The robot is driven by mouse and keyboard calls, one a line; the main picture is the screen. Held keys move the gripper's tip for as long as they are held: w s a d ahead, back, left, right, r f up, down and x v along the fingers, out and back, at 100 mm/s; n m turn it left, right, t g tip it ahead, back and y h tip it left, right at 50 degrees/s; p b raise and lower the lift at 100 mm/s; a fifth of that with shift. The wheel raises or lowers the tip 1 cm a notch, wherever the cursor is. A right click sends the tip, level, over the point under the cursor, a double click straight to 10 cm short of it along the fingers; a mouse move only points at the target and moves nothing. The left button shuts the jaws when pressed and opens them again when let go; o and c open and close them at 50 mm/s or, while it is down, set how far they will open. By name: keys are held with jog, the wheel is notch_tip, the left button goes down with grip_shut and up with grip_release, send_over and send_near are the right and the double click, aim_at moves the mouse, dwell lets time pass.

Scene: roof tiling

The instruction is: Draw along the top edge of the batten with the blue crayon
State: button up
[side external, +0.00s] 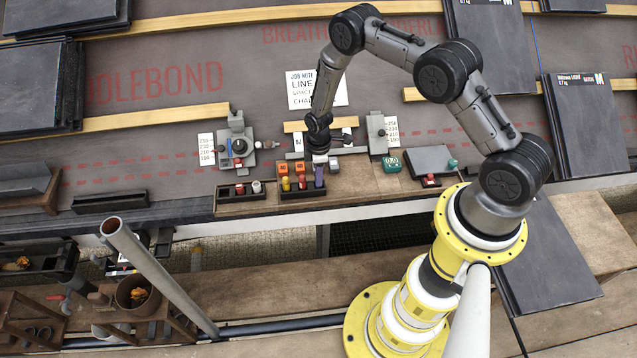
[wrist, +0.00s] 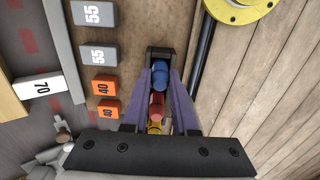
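The crayon tray (side external: 303,195) stands on the wooden board below the roof. Yellow and red crayons show in it in the side view. The blue crayon (wrist: 160,76) stands at the tray's far end in the wrist view, with the red crayon (wrist: 157,105) nearer. My gripper (wrist: 161,72) points down over the tray. Its purple fingers are apart, one on each side of the crayon row, with the blue crayon between their tips. I cannot tell whether they touch it. A short pale batten (side external: 294,127) lies behind my gripper, partly hidden by it.
Orange and grey numbered blocks (wrist: 103,86) stand close beside the tray. Another dark tray (side external: 240,191) lies to its left. Grey gauge devices (side external: 237,148) and (side external: 377,132) flank the short batten. A teal block (side external: 390,161) and a slate (side external: 428,160) lie to the right.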

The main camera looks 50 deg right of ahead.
jog(key=shift+r, duration=0.1)
grip_shut()
jog(key=shift+r, duration=2.9)
jog(key=shift+w+m+y, duration=0.2)
jog(key=shift+m+y, duration=0.2)
jog(key=shift+m, duration=0.4)
jog(key=w+d+r+m+t+h, duration=0.1)
jog(key=w+d+r+m+t, duration=0.1)
jog(key=w+m, duration=0.6)
jog(key=w+d+r+m+t+h, duration=0.1)
jog(key=w+d+r+m+t, duration=0.2)
jog(key=w+d+m, duration=0.4)
jog(key=shift+w+d+r+m, duration=0.25)
jog(key=shift+w+r+m, duration=0.5)
jog(key=shift+w, duration=0.45)
jog(key=shift+t, duration=0.3)
